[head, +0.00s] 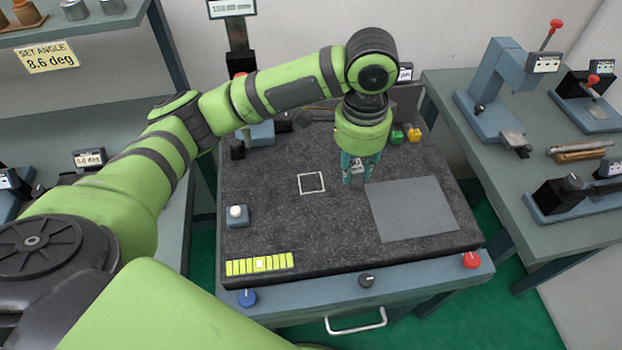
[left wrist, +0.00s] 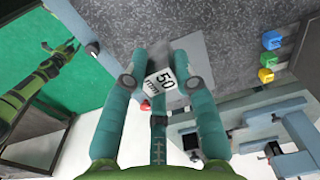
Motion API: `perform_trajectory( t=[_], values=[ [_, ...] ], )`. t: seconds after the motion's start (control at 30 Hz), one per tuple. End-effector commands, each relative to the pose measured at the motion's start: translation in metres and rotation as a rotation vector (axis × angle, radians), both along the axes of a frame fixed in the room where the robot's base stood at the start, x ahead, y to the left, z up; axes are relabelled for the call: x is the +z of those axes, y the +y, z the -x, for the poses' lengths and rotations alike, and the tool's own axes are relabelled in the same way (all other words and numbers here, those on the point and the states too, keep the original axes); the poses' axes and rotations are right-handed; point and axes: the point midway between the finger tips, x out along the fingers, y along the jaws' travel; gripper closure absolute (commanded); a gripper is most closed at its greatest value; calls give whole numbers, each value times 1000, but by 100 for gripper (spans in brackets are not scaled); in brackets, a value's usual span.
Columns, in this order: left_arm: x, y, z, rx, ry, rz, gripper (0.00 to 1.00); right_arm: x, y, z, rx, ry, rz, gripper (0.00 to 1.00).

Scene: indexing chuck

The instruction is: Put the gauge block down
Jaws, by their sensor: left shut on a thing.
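The gauge block (left wrist: 161,82), a small pale block marked "50 mm", is between the teal fingers of my left gripper (head: 358,172). That gripper is shut on it and points down over the dark granite plate (head: 290,225). In the head view the block (head: 357,176) is partly hidden by the fingers, and I cannot tell whether it touches the plate. A white square outline (head: 311,183) lies on the plate left of the gripper. A grey mat (head: 410,209) lies to its right. My right gripper (left wrist: 64,47) shows small at the upper left of the left wrist view; its opening is unclear.
Green (head: 396,136) and yellow (head: 414,135) blocks stand behind the gripper. A white-button box (head: 237,215) and a yellow strip (head: 259,264) lie at the plate's left. A side bench (head: 500,170) with fixtures stands right. The plate's front middle is clear.

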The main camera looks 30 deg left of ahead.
Motion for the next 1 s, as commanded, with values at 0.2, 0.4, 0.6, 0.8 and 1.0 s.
perform_trajectory(
  t=[0.2, 0.4, 0.6, 0.8, 1.0],
  values=[
    [-5, 5, -6, -101, 20, -1, 100, 5, -1, 21, 0, 31, 2, 60],
    [-30, 49, -14, -98, 21, -4, 100, 17, 2, -12, 0, -23, -4, 60],
    [-54, 89, -23, -100, 17, -3, 100, 27, 3, -22, 0, -39, -6, 60],
    [-67, 107, -28, -104, 15, -1, 100, 29, 3, -9, 0, -17, -5, 60],
    [-92, 108, -27, -105, 19, -2, 100, 37, 2, 1, 1, -1, -3, 60]
  ],
)
